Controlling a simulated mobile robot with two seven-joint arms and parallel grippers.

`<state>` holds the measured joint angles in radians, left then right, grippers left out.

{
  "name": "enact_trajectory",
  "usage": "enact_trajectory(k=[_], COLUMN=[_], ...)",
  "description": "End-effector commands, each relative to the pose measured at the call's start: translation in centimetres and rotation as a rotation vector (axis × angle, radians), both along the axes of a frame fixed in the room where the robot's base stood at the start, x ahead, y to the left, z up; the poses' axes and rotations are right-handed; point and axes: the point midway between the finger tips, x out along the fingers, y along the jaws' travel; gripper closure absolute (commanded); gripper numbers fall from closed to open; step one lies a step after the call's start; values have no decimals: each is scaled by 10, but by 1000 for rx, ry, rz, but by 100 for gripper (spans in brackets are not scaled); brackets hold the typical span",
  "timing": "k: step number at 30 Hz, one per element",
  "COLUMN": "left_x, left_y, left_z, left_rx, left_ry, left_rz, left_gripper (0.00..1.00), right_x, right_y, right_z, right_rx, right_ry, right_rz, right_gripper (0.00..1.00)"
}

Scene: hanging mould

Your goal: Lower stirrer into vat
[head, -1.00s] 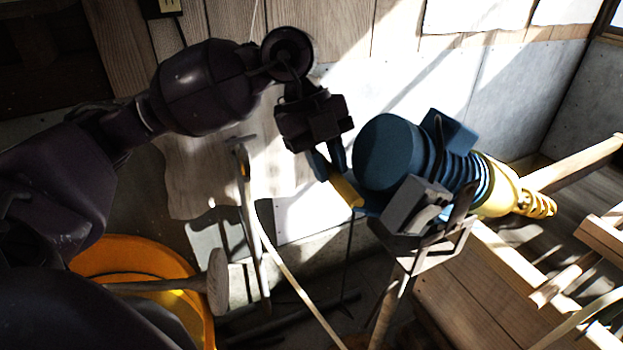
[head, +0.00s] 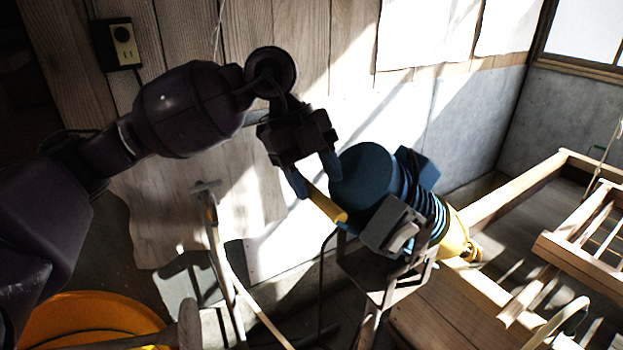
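A stirrer with a dark blue round-ended motor body (head: 362,178) and a yellow tapered end (head: 455,237) lies tilted on a bracketed stand (head: 372,275). A yellow bar (head: 328,205), seemingly its handle, sticks out beside the blue body. My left gripper (head: 314,178) is at the bar's upper end, with its fingers spread and a gap between them. Whether a finger touches the bar is unclear. A timber-framed structure (head: 508,195) at right, which seems to be the vat, lies beyond the yellow end. Its inside is hard to make out. My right gripper is not in view.
An orange tub (head: 75,312) stands at lower left with a wooden tool across it. A long-handled wooden tool (head: 212,225) leans near the wall. A plank wall (head: 185,65) with a power outlet (head: 124,47) closes the back.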

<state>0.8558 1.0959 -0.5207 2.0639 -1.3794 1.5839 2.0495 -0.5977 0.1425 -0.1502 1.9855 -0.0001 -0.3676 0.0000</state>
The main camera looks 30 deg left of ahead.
Motion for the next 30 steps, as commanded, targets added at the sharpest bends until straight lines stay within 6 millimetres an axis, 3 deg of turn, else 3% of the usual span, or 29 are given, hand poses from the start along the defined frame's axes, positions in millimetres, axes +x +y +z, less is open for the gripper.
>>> enact_trajectory(k=[13, 30], left_x=[-1, 4], left_y=[4, 40], left_z=[5, 86], left_rx=[2, 1], left_ry=[5, 3], left_rz=[0, -1], left_gripper=[52, 52], right_x=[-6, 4], right_y=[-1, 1], right_z=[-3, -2], right_rx=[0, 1], right_ry=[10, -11], right_rz=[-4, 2], right_gripper=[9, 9])
